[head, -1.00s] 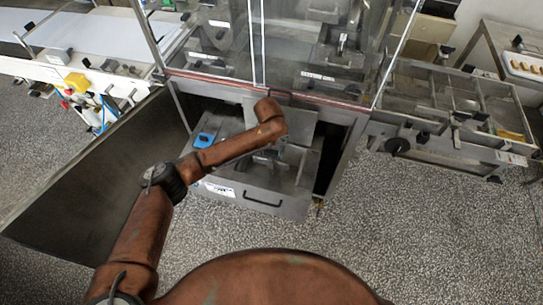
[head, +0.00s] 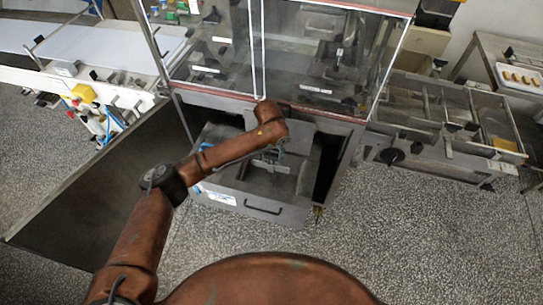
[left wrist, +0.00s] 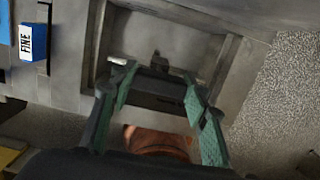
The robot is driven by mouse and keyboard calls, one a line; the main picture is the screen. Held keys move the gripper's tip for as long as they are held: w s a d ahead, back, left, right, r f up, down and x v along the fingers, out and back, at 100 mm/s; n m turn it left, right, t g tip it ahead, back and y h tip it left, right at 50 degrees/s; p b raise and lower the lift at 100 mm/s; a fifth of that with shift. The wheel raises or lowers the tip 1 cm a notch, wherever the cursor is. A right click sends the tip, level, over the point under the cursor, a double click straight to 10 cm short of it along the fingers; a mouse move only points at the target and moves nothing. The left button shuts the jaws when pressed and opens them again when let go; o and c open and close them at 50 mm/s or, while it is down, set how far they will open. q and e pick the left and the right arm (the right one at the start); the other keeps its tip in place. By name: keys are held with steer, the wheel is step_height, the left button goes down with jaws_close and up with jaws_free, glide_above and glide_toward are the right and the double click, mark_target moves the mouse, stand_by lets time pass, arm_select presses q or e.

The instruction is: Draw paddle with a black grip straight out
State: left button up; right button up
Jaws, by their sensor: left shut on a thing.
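My left arm reaches from the left in the head view into the open steel drawer (head: 255,203) under the machine. My left gripper (head: 273,152) is over the drawer, partly hidden by its own arm link. In the left wrist view the gripper's (left wrist: 158,87) green-padded fingers stand on both sides of a dark bar, the paddle's black grip (left wrist: 155,91), and are shut on it. The rest of the paddle is hard to make out. My right gripper is not in view.
A blue box marked FINE (left wrist: 33,42) is at the upper left in the wrist view. An open cabinet door (head: 95,195) stands left of the drawer. Clear machine panels (head: 320,60) rise behind it. A side frame with knobs (head: 445,140) is at right. The speckled floor in front is clear.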

arm_select(q)
steer(key=shift+r+p, duration=1.3)
steer(key=shift+r, duration=0.6)
steer(key=shift+f, duration=0.1)
